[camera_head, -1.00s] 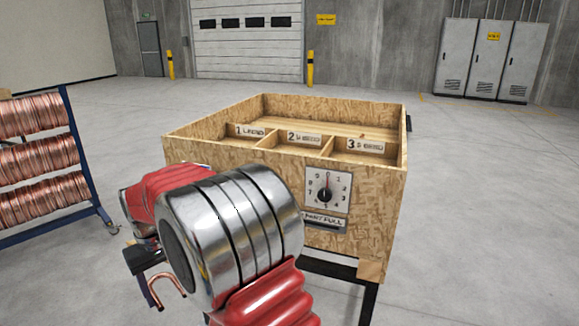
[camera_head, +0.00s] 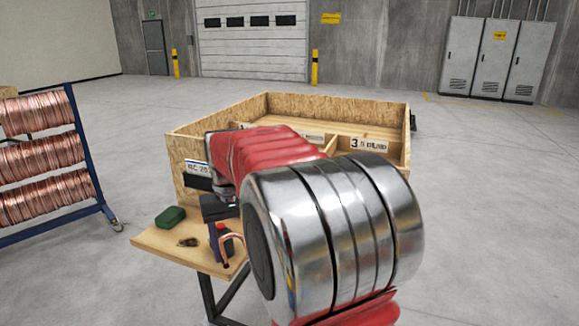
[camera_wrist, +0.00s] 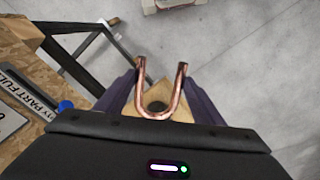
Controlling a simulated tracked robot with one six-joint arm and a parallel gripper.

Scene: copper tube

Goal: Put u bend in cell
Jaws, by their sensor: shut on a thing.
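The copper U bend (camera_wrist: 159,111) is held between the purple fingers of my gripper (camera_wrist: 160,90), its two open ends pointing away from the wrist. In the head view the U bend (camera_head: 227,256) hangs below my gripper (camera_head: 223,247), in front of the wooden box and over the right part of a side shelf. The box (camera_head: 392,186) has cells along its near side with numbered labels. The label of cell 3 (camera_head: 369,145) shows, and a second label (camera_head: 305,136) is partly visible. My arm hides the left cell and most of the box front.
A wooden side shelf (camera_head: 160,247) carries a green item (camera_head: 170,218) and a small dark item (camera_head: 187,242). A rack of copper coils (camera_head: 40,155) stands at the left. In the wrist view a dark frame (camera_wrist: 75,65) lies left of the U bend.

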